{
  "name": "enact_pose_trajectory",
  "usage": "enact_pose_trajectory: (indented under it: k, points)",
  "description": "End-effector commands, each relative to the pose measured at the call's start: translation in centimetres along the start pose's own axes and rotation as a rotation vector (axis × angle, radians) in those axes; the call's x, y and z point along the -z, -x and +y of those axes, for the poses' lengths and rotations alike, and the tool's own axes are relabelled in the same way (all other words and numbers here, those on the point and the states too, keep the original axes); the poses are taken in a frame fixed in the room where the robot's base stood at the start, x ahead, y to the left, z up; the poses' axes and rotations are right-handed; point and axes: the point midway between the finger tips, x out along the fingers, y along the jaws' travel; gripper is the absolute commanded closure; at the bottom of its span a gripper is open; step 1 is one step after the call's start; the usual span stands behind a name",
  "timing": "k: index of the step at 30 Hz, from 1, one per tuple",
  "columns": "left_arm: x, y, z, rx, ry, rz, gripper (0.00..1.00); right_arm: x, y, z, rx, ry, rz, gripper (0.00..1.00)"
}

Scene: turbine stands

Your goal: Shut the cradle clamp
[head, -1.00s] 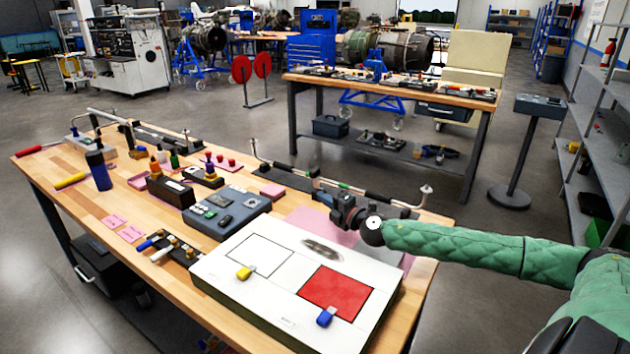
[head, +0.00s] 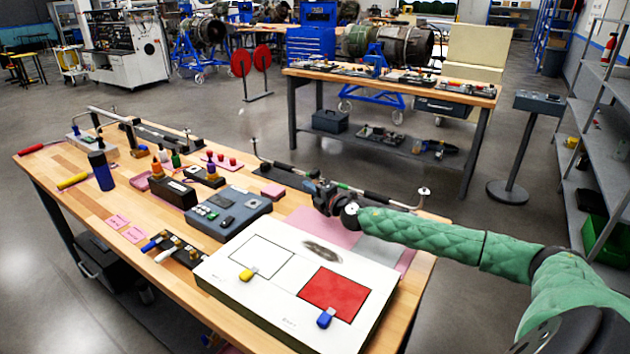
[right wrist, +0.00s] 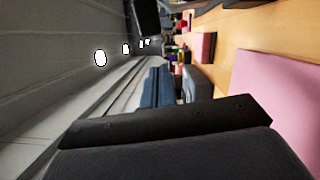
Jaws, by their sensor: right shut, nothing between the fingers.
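A thin metal tube (head: 342,186) with black sleeves and upturned ends lies along the back edge of the workbench, over a dark cradle base (head: 285,177). My right gripper (head: 319,192) is at the middle of this tube, on its near side. It is shut with nothing between the fingers. I cannot tell whether it touches the tube or cradle. The cradle clamp is not clear; the gripper and wrist cover that part. In the right wrist view a dark body (right wrist: 170,125) fills the lower part, and no clamp can be made out. My left gripper is not in view.
A white panel box (head: 225,262) with a red square fills the bench's near right. A blue-grey device (head: 228,215), a pink block (head: 273,191) and small bottles stand left of the gripper. A pink mat (head: 325,230) lies under my right arm. A second tube (head: 105,115) is at far left.

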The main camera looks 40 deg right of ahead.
Motion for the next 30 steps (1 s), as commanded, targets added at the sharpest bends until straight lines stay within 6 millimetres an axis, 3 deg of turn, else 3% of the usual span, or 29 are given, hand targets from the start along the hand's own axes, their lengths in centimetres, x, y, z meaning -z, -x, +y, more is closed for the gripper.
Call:
enact_pose_trajectory:
  k: [9,26,30]
  points:
    - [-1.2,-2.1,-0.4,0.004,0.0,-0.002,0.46,-2.6,-0.6,0.0,0.001,0.0,0.0,1.0]
    - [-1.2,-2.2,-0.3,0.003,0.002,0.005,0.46,-3.0,-0.7,0.2,0.005,-0.017,0.0,1.0]
    - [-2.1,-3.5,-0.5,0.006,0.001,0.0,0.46,-3.2,-0.7,0.4,0.012,-0.046,-0.001,1.0]
